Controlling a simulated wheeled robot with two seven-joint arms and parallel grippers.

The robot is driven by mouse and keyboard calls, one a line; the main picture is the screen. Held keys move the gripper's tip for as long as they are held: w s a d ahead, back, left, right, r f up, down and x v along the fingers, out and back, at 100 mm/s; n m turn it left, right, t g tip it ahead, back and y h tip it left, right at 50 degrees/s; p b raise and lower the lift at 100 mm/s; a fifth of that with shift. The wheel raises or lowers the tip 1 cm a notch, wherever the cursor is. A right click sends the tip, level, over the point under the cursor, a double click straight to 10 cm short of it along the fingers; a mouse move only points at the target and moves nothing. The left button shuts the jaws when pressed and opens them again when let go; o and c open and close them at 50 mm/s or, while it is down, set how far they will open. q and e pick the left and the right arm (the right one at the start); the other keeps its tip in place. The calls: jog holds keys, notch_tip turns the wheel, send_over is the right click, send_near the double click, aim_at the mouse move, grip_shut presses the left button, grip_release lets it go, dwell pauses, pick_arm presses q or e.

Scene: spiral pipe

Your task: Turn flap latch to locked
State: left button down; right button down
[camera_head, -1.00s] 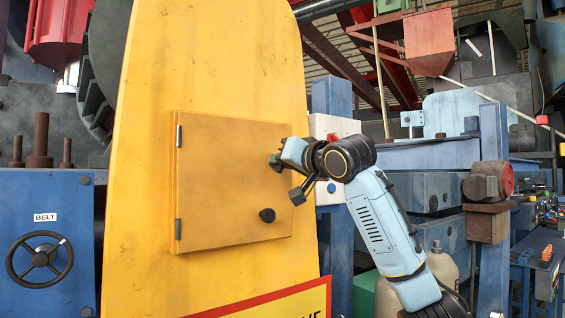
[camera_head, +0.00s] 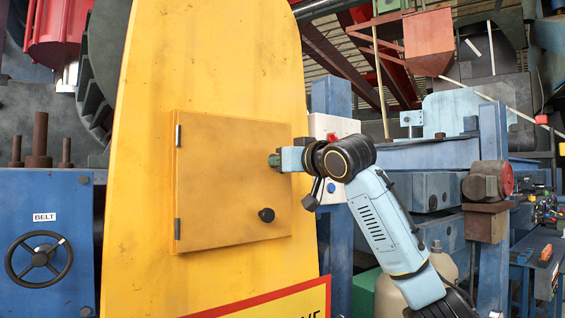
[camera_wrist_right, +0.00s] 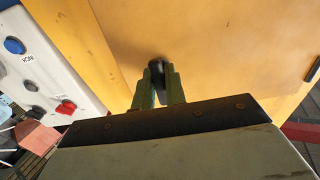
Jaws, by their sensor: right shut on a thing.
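The yellow flap (camera_head: 225,185) is a square door on the tall yellow guard, hinged at its left edge and lying closed against it. A round black knob (camera_head: 266,215) sits at its lower right. My right gripper (camera_head: 275,160) is at the flap's upper right edge. In the right wrist view, the gripper's green fingers (camera_wrist_right: 158,85) are shut on the dark latch (camera_wrist_right: 156,66), which stands out from the yellow surface. In the head view the fingers hide most of the latch. My left gripper is not in view.
A white control box (camera_head: 335,150) with red and blue buttons stands just right of the guard, behind my right wrist. A blue cabinet (camera_head: 45,215) with a black handwheel (camera_head: 40,260) is at the left. Blue machinery fills the right side.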

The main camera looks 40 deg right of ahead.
jog(key=c, duration=1.4)
grip_release()
jog(key=shift+c, duration=0.2)
jog(key=s+a+b, duration=0.1)
jog(key=s+b, duration=0.3)
jog(key=s, duration=0.9)
jog(key=shift+s+a, duration=0.2)
jog(key=shift+w, duration=0.1)
